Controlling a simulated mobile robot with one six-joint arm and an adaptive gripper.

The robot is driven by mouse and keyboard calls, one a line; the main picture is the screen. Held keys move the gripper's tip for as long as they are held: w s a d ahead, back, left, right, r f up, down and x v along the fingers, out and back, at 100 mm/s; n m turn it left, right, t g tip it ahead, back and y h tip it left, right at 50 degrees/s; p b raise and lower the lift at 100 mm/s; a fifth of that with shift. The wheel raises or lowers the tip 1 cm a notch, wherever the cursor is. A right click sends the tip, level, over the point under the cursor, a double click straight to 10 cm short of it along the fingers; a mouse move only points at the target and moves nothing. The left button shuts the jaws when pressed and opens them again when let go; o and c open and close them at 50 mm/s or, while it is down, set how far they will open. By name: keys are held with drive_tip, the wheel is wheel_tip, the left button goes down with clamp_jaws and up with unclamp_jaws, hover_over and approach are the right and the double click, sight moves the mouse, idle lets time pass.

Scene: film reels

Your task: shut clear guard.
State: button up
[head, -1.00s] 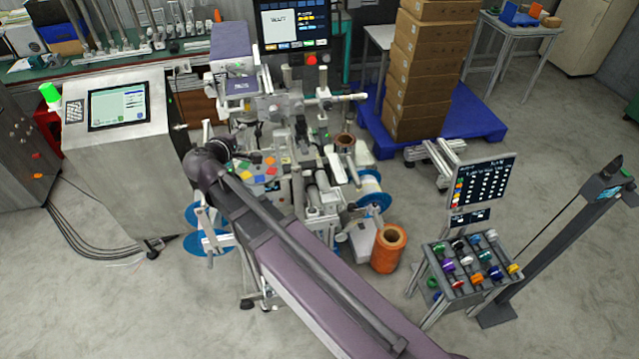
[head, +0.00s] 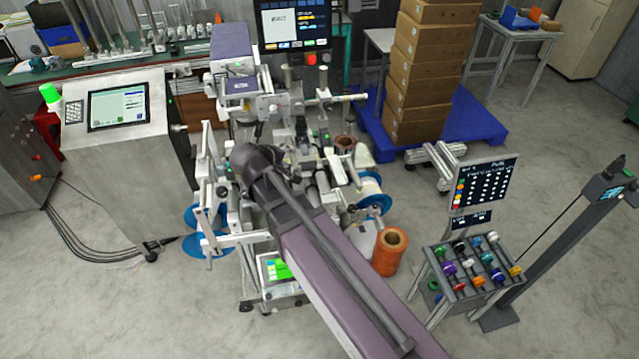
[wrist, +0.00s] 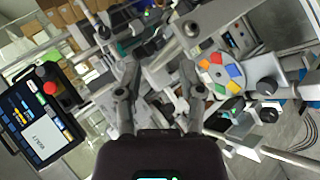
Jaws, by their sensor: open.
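The labelling machine (head: 262,110) stands at the middle of the head view, with my arm across its front. I cannot make out the clear guard in either view; its see-through panel does not stand out from the machine parts. My gripper (wrist: 160,72) shows in the wrist view with its two fingers spread and nothing visible held between them. It points into the crowded grey machine parts. Whether a finger touches any of them, I cannot tell. In the head view my arm hides the gripper. A round plate with coloured pads (wrist: 220,72) is right of the gripper in the wrist view.
A screen (head: 293,24) rises behind the machine, and a grey control cabinet (head: 120,165) stands left. An orange roll (head: 390,251) and a rack of coloured reels (head: 470,268) stand right. Stacked boxes (head: 420,75) are on a blue pallet (head: 470,118). Open floor lies in front.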

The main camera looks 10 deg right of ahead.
drive_tip(key=s+d+f+m+g+y+b, duration=0.1)
drive_tip(key=s+d+f+m+g, duration=0.2)
drive_tip(key=d+f, duration=0.3)
drive_tip(key=shift+s+d+m+g+b, duration=0.35)
drive_tip(key=shift+s+d+g, duration=0.15)
drive_tip(key=shift+s+d, duration=0.5)
drive_tip(key=shift+w+d+f, duration=0.1)
drive_tip(key=shift+d, duration=0.1)
